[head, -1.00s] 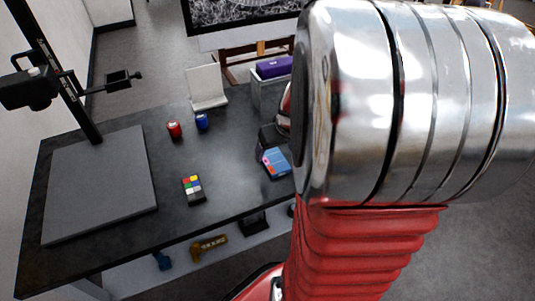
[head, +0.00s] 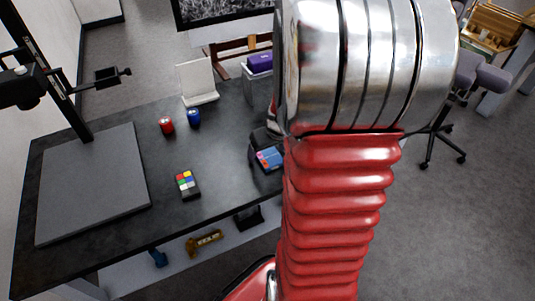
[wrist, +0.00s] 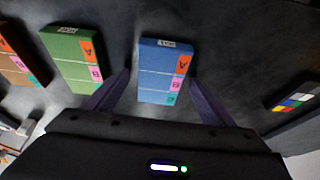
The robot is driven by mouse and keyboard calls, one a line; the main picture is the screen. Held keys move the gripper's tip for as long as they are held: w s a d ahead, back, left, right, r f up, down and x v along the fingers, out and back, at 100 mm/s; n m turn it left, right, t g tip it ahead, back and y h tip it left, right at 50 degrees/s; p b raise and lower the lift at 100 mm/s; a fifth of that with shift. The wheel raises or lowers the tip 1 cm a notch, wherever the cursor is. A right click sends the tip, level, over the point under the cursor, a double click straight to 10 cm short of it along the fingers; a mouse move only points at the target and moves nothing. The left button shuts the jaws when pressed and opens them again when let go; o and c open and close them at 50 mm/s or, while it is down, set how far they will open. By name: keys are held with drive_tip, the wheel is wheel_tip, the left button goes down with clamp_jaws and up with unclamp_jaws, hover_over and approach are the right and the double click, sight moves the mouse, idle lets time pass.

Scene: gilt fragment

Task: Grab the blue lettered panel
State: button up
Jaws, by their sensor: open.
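The blue lettered panel (wrist: 160,72) is a blue box with orange, pink and teal lettered squares along one side. In the wrist view it stands between the two dark fingers of my gripper (wrist: 160,85), which is open. The fingers lie to either side of its near end; I cannot tell whether they touch it. In the head view the blue panel (head: 269,158) sits at the right part of the black table, partly beside my arm.
A green lettered panel (wrist: 75,58) and an orange-brown one (wrist: 18,58) stand to the left in the wrist view. A colour chart (head: 187,184) lies on the black table (head: 120,240), with red (head: 167,125) and blue (head: 193,117) cans behind. A grey board (head: 90,185) covers the left.

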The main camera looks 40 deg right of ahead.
drive_tip(key=shift+c, duration=0.7)
drive_tip(key=c, duration=1.1)
